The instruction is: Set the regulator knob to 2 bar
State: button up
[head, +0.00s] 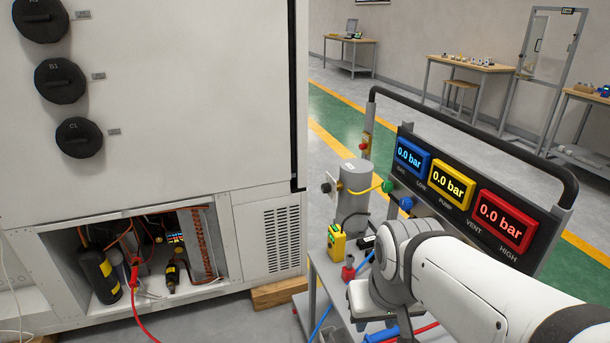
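A grey cylinder (354,200) stands on a cart, with brass fittings and a small black knob (326,187) on its left side. This looks like the regulator knob, but its scale and setting are too small to read. A green knob (387,186) and a blue knob (405,203) sit to its right, below the display panel. The blue display (411,157), yellow display (453,182) and red display (502,219) each read 0.0 bar. My white arm crosses the lower right.
A white cabinet (170,120) with black round ports fills the left, its lower bay open on pipes and wires. A wooden block (278,293) lies by its base. The cart has a dark handle rail (470,128). Benches (465,68) stand far behind, with free floor between.

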aim_at(326, 188)
jog(key=u, duration=0.4)
jog(key=k, duration=1.2)
jog(key=u, duration=0.95)
jog(key=i, duration=1.55)
jog(key=z, duration=0.9)
jog(key=i, duration=0.85)
jog(key=z, duration=0.1)
